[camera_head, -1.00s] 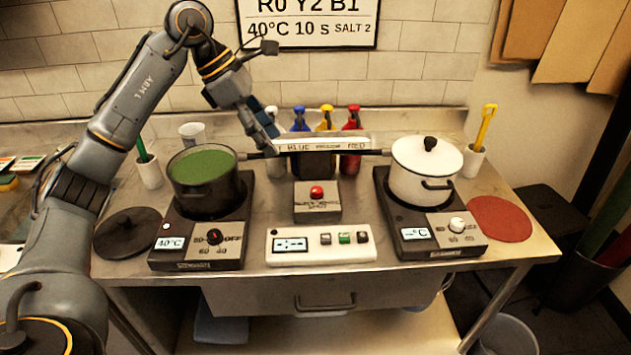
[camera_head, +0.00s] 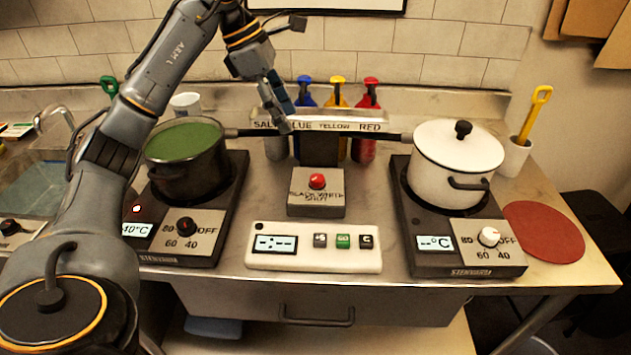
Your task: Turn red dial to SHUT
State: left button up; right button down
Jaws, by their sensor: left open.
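The red dial (camera_head: 317,181) is a red knob on top of a small grey box (camera_head: 316,208) on the metal counter. The box's front label is small and seems to read BLACK, WHITE and SHUT; I cannot tell which way the dial points. My left gripper (camera_head: 282,118) is open and empty, pointing down at the labelled dispenser bar (camera_head: 345,126), behind and above the dial. It partly covers the bar near the BLUE label. I cannot tell whether it touches the bar. My right gripper is out of view.
A black pot (camera_head: 187,172) with green liquid stands on the left hotplate. A white lidded pot (camera_head: 450,185) stands on the right one. Blue, yellow and red bottles (camera_head: 365,120) stand behind the bar. A white control box (camera_head: 313,262) sits in front of the dial.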

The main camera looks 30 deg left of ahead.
aim_at(316, 177)
pick_arm(q)
jog(key=x, duration=1.5)
jog(key=shift+a+f+b, duration=0.15)
jog(key=shift+f+b, duration=0.05)
jog(key=shift+b, duration=0.1)
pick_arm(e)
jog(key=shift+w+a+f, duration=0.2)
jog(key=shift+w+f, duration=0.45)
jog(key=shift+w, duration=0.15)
pick_arm(q)
jog(key=shift+s, duration=0.1)
grip_shut()
